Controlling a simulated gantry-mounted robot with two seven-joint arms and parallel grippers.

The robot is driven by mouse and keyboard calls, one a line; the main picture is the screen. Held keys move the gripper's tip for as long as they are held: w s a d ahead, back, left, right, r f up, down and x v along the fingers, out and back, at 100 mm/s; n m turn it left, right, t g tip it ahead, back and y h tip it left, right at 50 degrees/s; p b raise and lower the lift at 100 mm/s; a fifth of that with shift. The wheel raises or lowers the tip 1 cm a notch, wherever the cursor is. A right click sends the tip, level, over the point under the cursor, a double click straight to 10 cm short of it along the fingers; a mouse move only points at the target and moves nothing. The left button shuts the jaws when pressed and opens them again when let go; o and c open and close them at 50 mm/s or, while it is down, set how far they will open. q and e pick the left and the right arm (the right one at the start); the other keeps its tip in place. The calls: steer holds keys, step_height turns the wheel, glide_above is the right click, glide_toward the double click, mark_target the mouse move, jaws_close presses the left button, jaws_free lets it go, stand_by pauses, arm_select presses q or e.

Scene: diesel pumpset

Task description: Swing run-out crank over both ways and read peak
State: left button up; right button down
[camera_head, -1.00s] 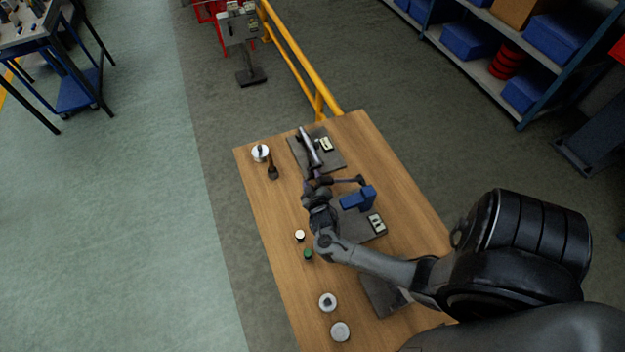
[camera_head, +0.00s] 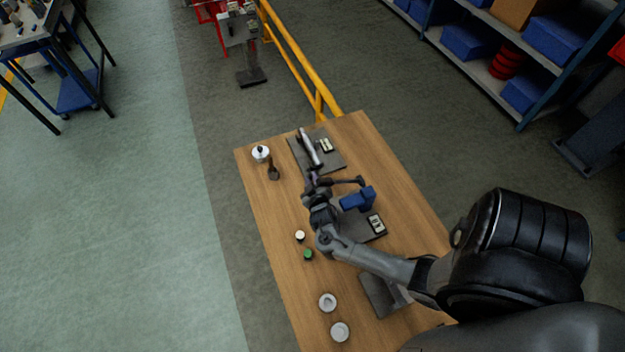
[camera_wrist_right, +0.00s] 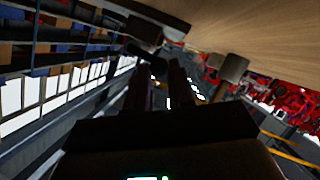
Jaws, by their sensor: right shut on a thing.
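The run-out crank shows in the head view as a thin dark bar (camera_head: 346,181) beside a blue block (camera_head: 358,199). The block stands on a grey plate (camera_head: 352,230) with a small pale readout (camera_head: 376,223), too small to read. My right gripper (camera_head: 315,183) is at the bar's left end, shut on it; the wrist mostly hides the grip. In the right wrist view the two dark fingers (camera_wrist_right: 160,80) are close about a dark piece, and that view is dim. My left gripper is in neither view.
A second grey plate (camera_head: 329,163) with a light bar lies at the table's far end. A white pot (camera_head: 261,153), a brown-handled tool (camera_head: 273,170), a green-topped piece (camera_head: 308,255) and two pale discs (camera_head: 328,302) lie along the left side. A yellow rail (camera_head: 295,58) stands behind.

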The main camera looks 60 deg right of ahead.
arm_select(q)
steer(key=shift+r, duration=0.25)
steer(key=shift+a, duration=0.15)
arm_select(e)
steer(key=c, duration=1)
jaws_free()
steer(key=shift+r, duration=0.1)
steer(key=shift+s, duration=0.1)
steer(key=v, duration=1)
steer(key=shift+s+a+r, duration=0.15)
steer(key=shift+s+a, duration=0.1)
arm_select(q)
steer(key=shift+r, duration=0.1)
arm_select(e)
steer(key=shift+r, duration=0.1)
